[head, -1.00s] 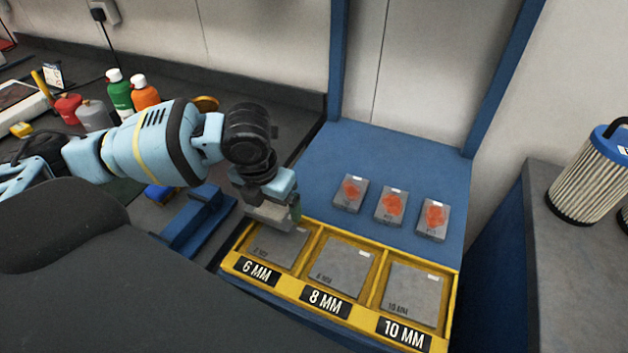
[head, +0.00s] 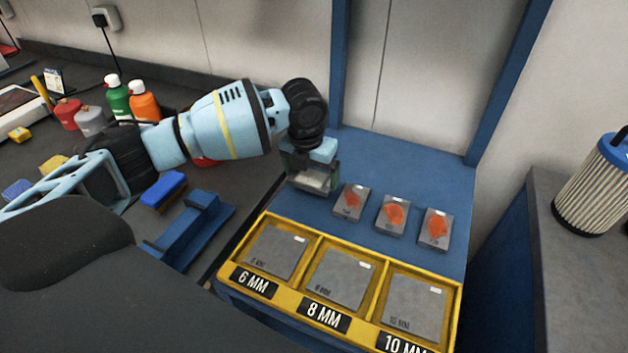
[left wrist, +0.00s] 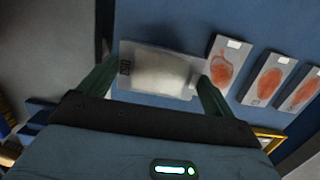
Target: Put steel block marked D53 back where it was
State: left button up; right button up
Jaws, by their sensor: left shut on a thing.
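My left gripper (head: 312,182) is shut on a grey steel block (head: 313,180), over the left end of the blue shelf, left of the row of red-marked blocks. In the left wrist view the steel block (left wrist: 158,74) lies between the two dark fingers (left wrist: 155,88), with a dark mark at its left end that is too small to read surely. Its visible face is plain grey without red. I cannot tell whether it touches the blue shelf (head: 400,165). My right gripper is not in view.
Three grey blocks with red patches (head: 351,201) stand in a row right of the held block. In front is a yellow tray (head: 262,293) with plates in compartments labelled 6 MM, 8 MM and 10 MM. A blue bracket (head: 190,232) and bottles (head: 118,97) are left.

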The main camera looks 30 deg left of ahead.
aim_at(313, 177)
pick_arm(q)
jog(key=shift+w+r, duration=0.15)
jog(key=shift+w, duration=0.05)
jog(key=shift+w, duration=0.2)
jog(key=shift+w+f, duration=0.15)
jog(key=shift+f, duration=1.6)
jog(key=shift+f, duration=0.1)
jog(key=o, duration=1.4)
jog(key=shift+f, duration=0.15)
jog(key=shift+o, duration=0.2)
notch_tip(313, 177, up, 12)
jog(key=s, duration=0.2)
jog(key=shift+p, duration=0.4)
